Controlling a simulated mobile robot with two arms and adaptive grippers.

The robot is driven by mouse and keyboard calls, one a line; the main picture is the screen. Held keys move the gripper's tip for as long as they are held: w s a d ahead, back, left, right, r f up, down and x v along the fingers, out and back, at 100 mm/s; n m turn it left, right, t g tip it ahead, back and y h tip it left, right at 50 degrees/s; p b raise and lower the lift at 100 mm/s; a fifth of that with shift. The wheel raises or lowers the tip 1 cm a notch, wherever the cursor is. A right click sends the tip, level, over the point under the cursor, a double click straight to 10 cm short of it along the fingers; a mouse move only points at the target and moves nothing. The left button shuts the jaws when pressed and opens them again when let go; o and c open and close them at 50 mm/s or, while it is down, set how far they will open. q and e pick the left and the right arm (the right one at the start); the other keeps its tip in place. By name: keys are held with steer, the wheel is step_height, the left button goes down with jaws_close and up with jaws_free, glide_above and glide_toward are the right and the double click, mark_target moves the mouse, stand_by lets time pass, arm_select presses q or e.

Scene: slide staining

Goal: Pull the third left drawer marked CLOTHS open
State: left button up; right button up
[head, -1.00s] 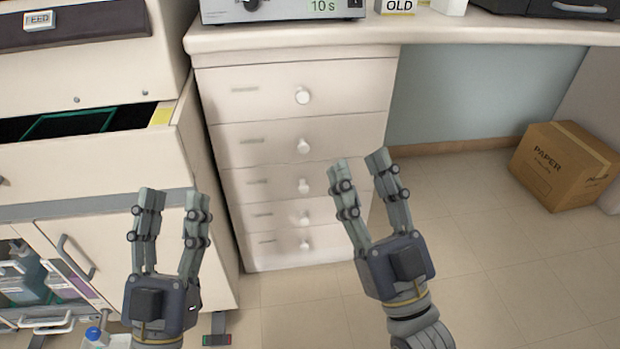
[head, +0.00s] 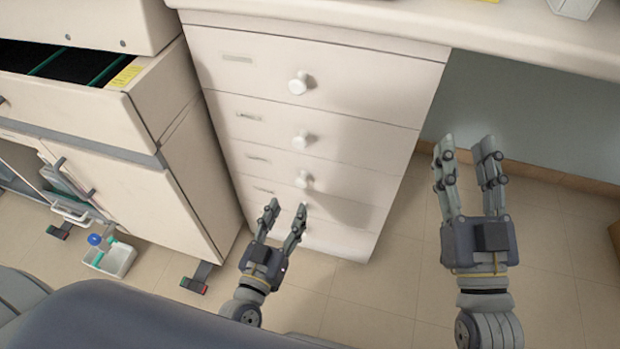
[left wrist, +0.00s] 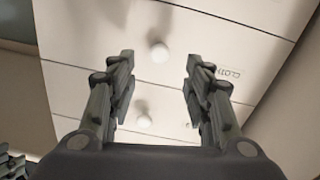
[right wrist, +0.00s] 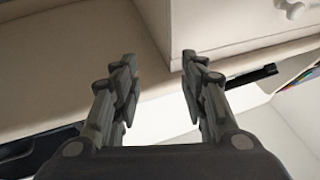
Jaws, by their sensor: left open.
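The cream drawer unit stands in the middle of the head view, with a column of drawers with round white knobs. The third drawer from the top (head: 345,193) is shut, and its knob (head: 303,180) shows clear of my fingers. Its label is too small to read there. My left gripper (head: 285,211) is open and empty, in front of the lower drawers and just below that knob in the picture. In the left wrist view a knob (left wrist: 160,52) appears beyond and between the open fingers, beside a partly legible label (left wrist: 229,72). My right gripper (head: 466,146) is open and empty, right of the unit.
A cabinet (head: 140,190) stands close on the left, its upper drawer (head: 60,105) pulled out. The counter (head: 330,30) overhangs the drawers. Floor (head: 390,290) is clear in front and right.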

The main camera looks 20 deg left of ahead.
mark_target(300, 185)
arm_select(q)
steer(key=w, duration=0.2)
steer(key=w+b, duration=0.1)
steer(key=w, duration=0.5)
steer(key=shift+d, duration=0.3)
steer(key=shift+w+d+b, duration=0.1)
steer(key=shift+w+b, duration=0.25)
steer(key=shift+w, duration=0.4)
arm_select(e)
steer(key=s+r+t+y, duration=0.2)
steer(key=s+r+t, duration=0.2)
steer(key=r, duration=0.3)
steer(key=shift+s+d+t, duration=0.15)
steer(key=shift+s+t, duration=0.25)
arm_select(q)
jaws_close()
